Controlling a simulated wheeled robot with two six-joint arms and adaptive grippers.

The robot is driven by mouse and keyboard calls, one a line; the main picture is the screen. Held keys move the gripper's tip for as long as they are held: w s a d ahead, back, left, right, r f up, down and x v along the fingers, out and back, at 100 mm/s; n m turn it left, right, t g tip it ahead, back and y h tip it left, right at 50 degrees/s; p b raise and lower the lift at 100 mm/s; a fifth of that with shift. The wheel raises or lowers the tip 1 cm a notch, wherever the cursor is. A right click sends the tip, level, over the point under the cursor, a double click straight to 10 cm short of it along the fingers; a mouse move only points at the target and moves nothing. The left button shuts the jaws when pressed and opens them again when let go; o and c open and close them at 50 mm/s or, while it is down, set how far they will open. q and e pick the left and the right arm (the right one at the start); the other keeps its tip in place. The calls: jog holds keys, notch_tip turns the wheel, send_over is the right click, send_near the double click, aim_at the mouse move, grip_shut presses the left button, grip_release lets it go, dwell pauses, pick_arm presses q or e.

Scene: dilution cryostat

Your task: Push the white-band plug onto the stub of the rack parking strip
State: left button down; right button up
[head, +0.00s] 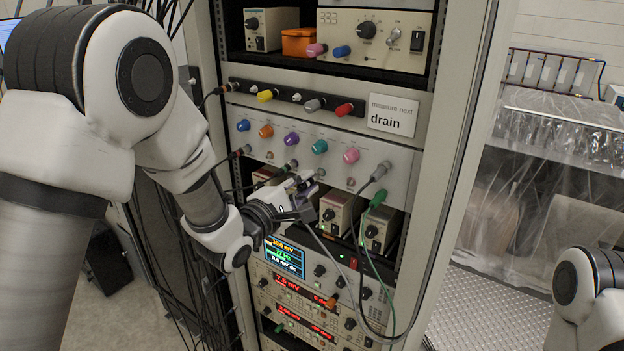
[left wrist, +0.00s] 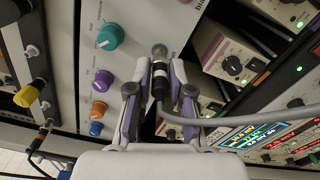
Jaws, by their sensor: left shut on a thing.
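My left gripper (head: 304,190) is in front of the rack, below the row of coloured knobs. In the left wrist view, my left gripper (left wrist: 160,78) is shut on a dark plug with a pale band, the white-band plug (left wrist: 159,68). A grey cable runs from its rear to the right. Its front end is at a metal connector (left wrist: 158,50) on the knob panel; I cannot tell whether they are joined. The black parking strip (head: 283,93) is above the knob panel, with yellow, grey and red plugs and pale stubs. My right gripper is out of view.
Loose cables hang before the lower instruments. A "drain" sign (head: 393,115) is right of the strip.

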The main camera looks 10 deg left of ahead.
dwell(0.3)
pick_arm(q)
jog(key=shift+s+a, duration=0.15)
jog(key=shift+s, duration=0.05)
jog(key=v, duration=0.5)
jog(key=shift+s+b, duration=0.1)
jog(key=shift+b, duration=0.25)
